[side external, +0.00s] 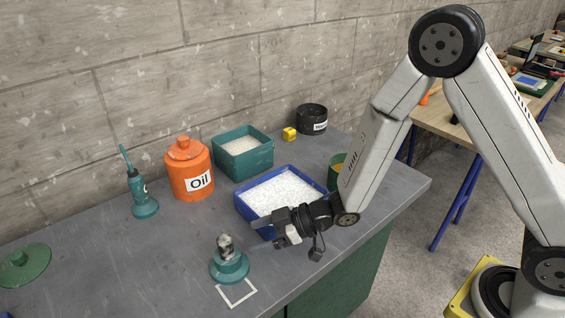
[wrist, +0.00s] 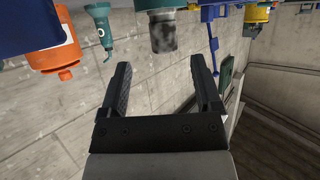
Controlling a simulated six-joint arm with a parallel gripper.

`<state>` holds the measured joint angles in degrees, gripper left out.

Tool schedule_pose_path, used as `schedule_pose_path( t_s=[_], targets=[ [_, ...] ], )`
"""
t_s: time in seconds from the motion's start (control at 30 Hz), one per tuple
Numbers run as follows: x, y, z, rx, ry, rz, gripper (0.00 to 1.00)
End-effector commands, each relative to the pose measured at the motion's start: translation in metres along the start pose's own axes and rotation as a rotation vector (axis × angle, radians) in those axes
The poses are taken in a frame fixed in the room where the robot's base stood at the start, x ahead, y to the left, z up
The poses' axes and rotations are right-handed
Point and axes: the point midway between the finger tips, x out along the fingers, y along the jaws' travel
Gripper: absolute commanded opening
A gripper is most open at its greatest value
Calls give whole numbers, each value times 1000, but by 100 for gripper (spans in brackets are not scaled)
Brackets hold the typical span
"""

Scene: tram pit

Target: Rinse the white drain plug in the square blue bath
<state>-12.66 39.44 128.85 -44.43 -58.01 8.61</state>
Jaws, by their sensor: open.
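The square blue bath (side external: 244,213) is full of white granular or foamy stuff and stands mid-bench; a blue part shows upper left in the wrist view (wrist: 25,25). A mottled grey-and-dark piece (side external: 225,245) stands upright on a round teal base (side external: 230,267) near the front edge. It may be the drain plug, soiled; I see no clearly white plug. It also shows in the wrist view (wrist: 163,44), beyond my fingers. My gripper (side external: 265,233) is open and empty, just in front of the bath and right of that piece. Its two fingers show apart in the wrist view (wrist: 160,64).
A teal square tub (side external: 243,163) with pale contents, an orange oil jar (side external: 190,173) and a teal oil can (side external: 143,195) stand behind. A green pot (side external: 335,178) is right of the bath. A white square outline (side external: 237,294) marks the front edge. The left bench is mostly free.

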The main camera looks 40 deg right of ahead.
Motion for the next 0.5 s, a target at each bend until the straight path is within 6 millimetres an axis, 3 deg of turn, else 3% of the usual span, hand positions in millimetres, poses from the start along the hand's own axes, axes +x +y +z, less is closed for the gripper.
schedule_pose_path(
  t_s=[0.27,0.5],
  targets=[
    [-26,33,3,33,-137,165,82],
    [-81,66,14,146,-356,383,82]
  ],
)
